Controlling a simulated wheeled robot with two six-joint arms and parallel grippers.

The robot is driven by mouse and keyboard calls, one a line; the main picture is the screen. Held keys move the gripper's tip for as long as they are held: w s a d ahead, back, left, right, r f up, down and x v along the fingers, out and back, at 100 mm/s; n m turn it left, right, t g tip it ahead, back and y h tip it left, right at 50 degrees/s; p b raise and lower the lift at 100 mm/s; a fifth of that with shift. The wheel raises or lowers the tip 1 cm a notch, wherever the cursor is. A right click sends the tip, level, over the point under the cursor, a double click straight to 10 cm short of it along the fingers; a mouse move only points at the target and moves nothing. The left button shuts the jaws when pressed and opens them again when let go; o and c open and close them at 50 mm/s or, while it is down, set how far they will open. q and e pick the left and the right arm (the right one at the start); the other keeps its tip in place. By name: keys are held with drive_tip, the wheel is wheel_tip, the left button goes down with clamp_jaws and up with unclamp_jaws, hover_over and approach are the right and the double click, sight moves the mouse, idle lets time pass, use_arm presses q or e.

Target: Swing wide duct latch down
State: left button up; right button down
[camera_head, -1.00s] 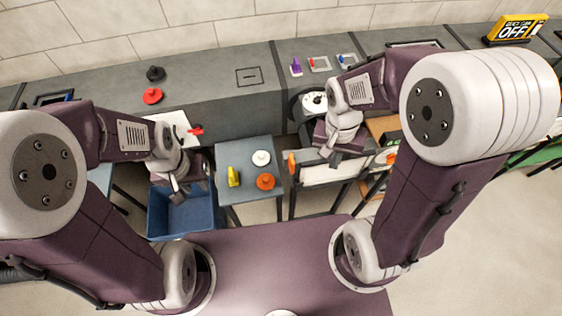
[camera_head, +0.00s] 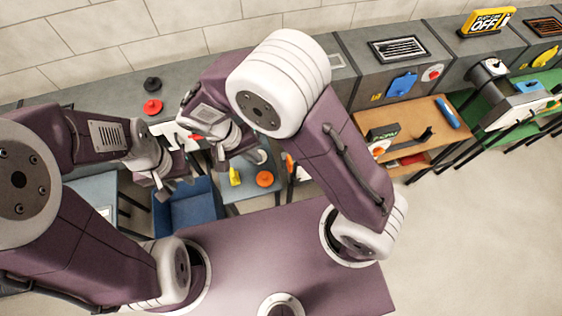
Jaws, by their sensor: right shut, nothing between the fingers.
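The grey duct (camera_head: 110,103) runs along the wall. A small red handle (camera_head: 195,137) shows at a white plate (camera_head: 162,130) on the duct's front left, partly covered by my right arm; I cannot tell whether this is the wide duct latch. My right gripper (camera_head: 221,162) is shut and empty, just right of and nearer than the red handle, above the small grey table. My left gripper (camera_head: 165,190) hangs left of it, over the edge of the blue bin (camera_head: 190,211); its fingers are too small to judge.
The small table (camera_head: 250,194) holds a yellow piece (camera_head: 235,177) and an orange disc (camera_head: 264,179). A black knob (camera_head: 152,84) and red knob (camera_head: 153,107) stand on the duct. A wooden bench (camera_head: 448,127) stands right. Floor at the right is open.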

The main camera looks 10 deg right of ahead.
sight(290, 164)
drive_tip(key=d+f+p, duration=0.3)
drive_tip(key=d+f, duration=0.4)
drive_tip(key=f, duration=0.1)
drive_tip(key=shift+d+f+p, duration=0.35)
drive_tip(key=shift+d+p, duration=0.05)
drive_tip(key=shift+a, duration=0.15)
